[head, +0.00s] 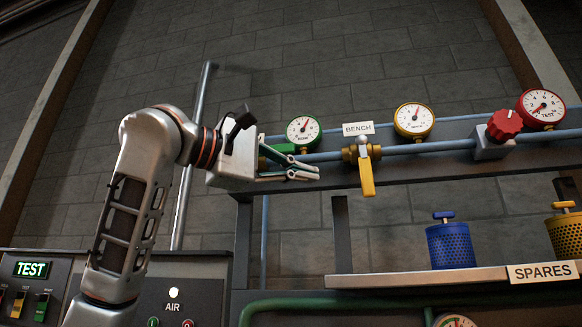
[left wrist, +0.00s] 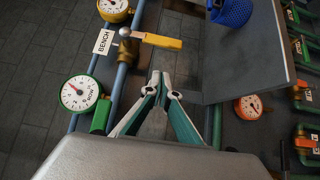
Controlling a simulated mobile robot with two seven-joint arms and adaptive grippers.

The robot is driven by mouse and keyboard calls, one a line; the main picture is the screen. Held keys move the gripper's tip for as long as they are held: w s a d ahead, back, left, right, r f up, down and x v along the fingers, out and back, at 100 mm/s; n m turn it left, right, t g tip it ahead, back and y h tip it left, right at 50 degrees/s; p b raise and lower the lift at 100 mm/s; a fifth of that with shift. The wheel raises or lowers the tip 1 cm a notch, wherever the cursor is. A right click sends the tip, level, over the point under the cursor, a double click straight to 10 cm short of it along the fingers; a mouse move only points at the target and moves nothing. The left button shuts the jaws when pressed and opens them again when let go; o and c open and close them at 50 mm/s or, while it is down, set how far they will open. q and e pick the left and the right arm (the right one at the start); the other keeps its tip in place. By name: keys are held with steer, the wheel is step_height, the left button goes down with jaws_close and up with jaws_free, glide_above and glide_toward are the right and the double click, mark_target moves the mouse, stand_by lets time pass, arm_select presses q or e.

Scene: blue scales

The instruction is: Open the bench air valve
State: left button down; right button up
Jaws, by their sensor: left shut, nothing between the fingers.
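The bench air valve has a brass body (head: 361,152) on the blue pipe, under the BENCH label (head: 357,128). Its yellow lever (head: 367,178) hangs down, across the line of the pipe. In the left wrist view the lever (left wrist: 162,41) sticks out sideways from the pipe, beyond the fingertips. My left gripper (head: 317,173) is shut and empty, just left of the lever and apart from it. In the left wrist view its fingertips (left wrist: 161,78) come together with nothing between them. My right gripper is not in view.
A green-rimmed gauge (head: 303,131) stands just above my left gripper. A yellow gauge (head: 413,120) and a red knob (head: 504,125) lie to the right. Below, a shelf (head: 420,279) carries a blue canister (head: 451,246) and a yellow one (head: 566,235). Space below the lever is clear.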

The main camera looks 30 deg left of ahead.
mark_target(365, 166)
arm_select(q)
steer(key=w+d+p, duration=0.1)
steer(key=w+d, duration=0.4)
steer(key=d, duration=0.1)
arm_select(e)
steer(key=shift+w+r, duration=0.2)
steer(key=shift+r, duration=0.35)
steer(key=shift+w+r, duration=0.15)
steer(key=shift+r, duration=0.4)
arm_select(q)
steer(key=shift+w, duration=0.25)
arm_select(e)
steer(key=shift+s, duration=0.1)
